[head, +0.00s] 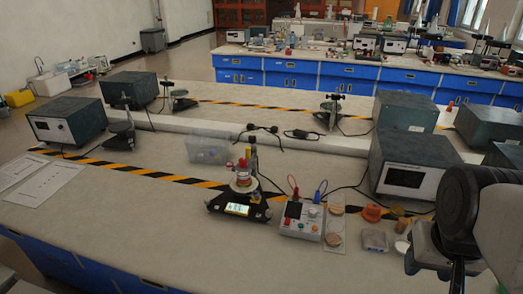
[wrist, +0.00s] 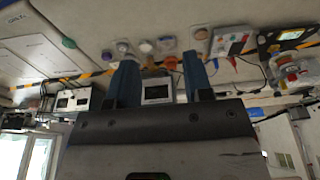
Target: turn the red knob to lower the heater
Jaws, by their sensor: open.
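A white and grey control box (head: 302,219) with a dark screen, small coloured knobs and red and blue leads stands on the near bench. It also shows in the wrist view (wrist: 231,42). Left of it is a black-based apparatus (head: 238,200) with a lit yellow display and a red part near its top; it shows at the wrist view's right edge (wrist: 287,62). Which small red part is the red knob is too small to tell. My gripper (wrist: 158,68) is open with nothing between its two blue fingers. In the head view it is at the right, apart from both devices.
Small dishes, an orange cap (head: 371,213) and a grey square block (head: 374,240) lie between the control box and my arm. A large grey instrument (head: 404,165) stands behind them. A clear plastic bin (head: 207,149) is farther left. The bench's front left is mostly clear.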

